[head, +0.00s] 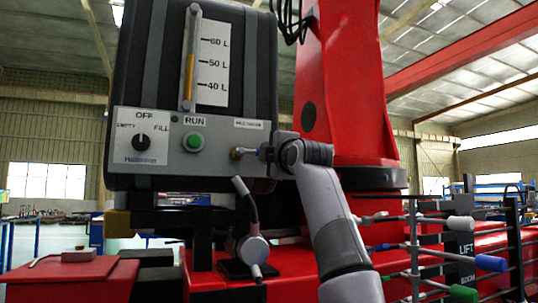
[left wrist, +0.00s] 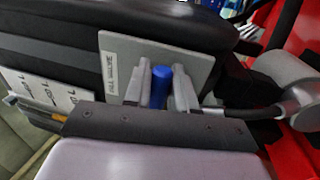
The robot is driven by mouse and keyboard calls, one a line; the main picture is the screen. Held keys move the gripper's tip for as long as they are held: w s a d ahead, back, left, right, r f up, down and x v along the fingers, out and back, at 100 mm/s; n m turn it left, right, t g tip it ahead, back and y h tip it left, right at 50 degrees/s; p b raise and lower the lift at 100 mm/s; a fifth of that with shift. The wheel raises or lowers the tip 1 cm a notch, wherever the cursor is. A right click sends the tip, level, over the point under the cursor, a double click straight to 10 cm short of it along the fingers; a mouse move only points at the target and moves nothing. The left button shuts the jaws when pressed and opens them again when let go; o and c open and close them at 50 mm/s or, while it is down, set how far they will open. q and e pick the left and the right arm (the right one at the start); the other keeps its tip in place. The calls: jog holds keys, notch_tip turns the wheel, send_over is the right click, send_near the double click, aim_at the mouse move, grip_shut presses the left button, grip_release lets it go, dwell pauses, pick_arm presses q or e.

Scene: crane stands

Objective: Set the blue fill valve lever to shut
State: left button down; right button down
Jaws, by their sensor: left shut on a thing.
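The blue fill valve lever (left wrist: 160,88) shows in the left wrist view, standing between the two fingers of my left gripper (left wrist: 161,80). The fingers are shut on it. Behind it is the grey plate (left wrist: 118,50) with a "FILL VALVE" label. In the head view my left gripper (head: 262,153) is at the right end of the tank's grey control panel (head: 215,162), below the label. A brass valve part (head: 237,153) shows just left of the fingers. The blue lever is hidden there by the gripper, so its exact angle cannot be told. My right gripper is not in view.
The panel also carries a black knob (head: 141,141) and a green RUN button (head: 193,141). Above is the level gauge (head: 190,70). A grey round fitting with a hose (head: 252,248) stands below the panel. White (head: 460,223), blue (head: 490,263) and green handles stand at right.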

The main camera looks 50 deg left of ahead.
pick_arm(q)
jog(key=shift+w+f, duration=0.1)
jog(key=shift+f, duration=0.05)
jog(key=c, duration=1.1)
grip_release()
jog(key=shift+o, duration=0.2)
jog(key=shift+d, duration=0.1)
jog(key=shift+d, duration=0.3)
jog(key=b+v, duration=0.2)
jog(key=v, duration=0.4)
jog(key=shift+s+d, duration=0.15)
jog(key=shift+s, duration=0.1)
jog(key=shift+f, duration=0.1)
